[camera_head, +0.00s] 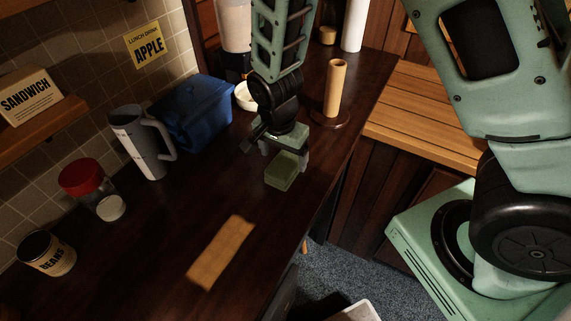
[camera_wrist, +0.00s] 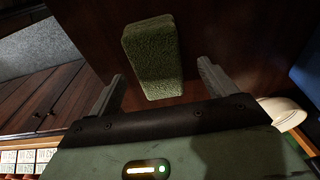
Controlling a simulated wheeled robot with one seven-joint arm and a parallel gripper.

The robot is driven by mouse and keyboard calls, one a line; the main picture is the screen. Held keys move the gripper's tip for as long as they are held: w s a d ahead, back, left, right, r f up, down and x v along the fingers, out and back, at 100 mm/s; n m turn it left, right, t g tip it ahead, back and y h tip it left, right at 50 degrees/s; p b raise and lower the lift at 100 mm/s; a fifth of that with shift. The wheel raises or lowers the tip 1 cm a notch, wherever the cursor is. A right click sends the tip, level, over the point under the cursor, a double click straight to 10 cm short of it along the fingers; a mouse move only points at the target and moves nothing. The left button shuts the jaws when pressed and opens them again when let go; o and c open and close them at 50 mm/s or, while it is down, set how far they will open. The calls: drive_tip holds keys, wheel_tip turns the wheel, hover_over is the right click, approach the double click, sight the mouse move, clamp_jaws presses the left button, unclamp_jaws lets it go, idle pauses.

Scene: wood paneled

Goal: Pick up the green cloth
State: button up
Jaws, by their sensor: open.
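The green cloth (camera_head: 282,171) is a small folded block on the dark wooden counter. In the wrist view the cloth (camera_wrist: 153,58) lies just ahead of my gripper, roughly between the lines of the two fingers and a little toward the left one. My gripper (camera_wrist: 160,82) is open, with nothing between its fingers that I can make out as held. In the head view my gripper (camera_head: 278,152) is over the counter right beside the cloth, partly hiding its far side. I cannot tell whether a finger touches it.
A blue lunch box (camera_head: 193,112), a grey mug (camera_head: 142,145), a red-lidded jar (camera_head: 90,188) and a beans can (camera_head: 48,254) line the wall side. A paper towel holder (camera_head: 334,92) stands behind my gripper. A tan flat piece (camera_head: 221,252) lies in front; the counter around it is clear.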

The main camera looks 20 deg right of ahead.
sight(285, 161)
drive_tip(key=shift+d+f+p, duration=0.2)
drive_tip(key=shift+f, duration=0.65)
drive_tip(key=shift+d+f+p, duration=0.15)
drive_tip(key=shift+f, duration=0.7)
drive_tip(key=shift+w, duration=0.1)
drive_tip(key=shift+c, duration=0.3)
drive_tip(key=c, duration=1)
wheel_tip(285, 161, up, 10)
drive_tip(key=shift+r+b, duration=0.1)
drive_tip(key=shift+b, duration=0.8)
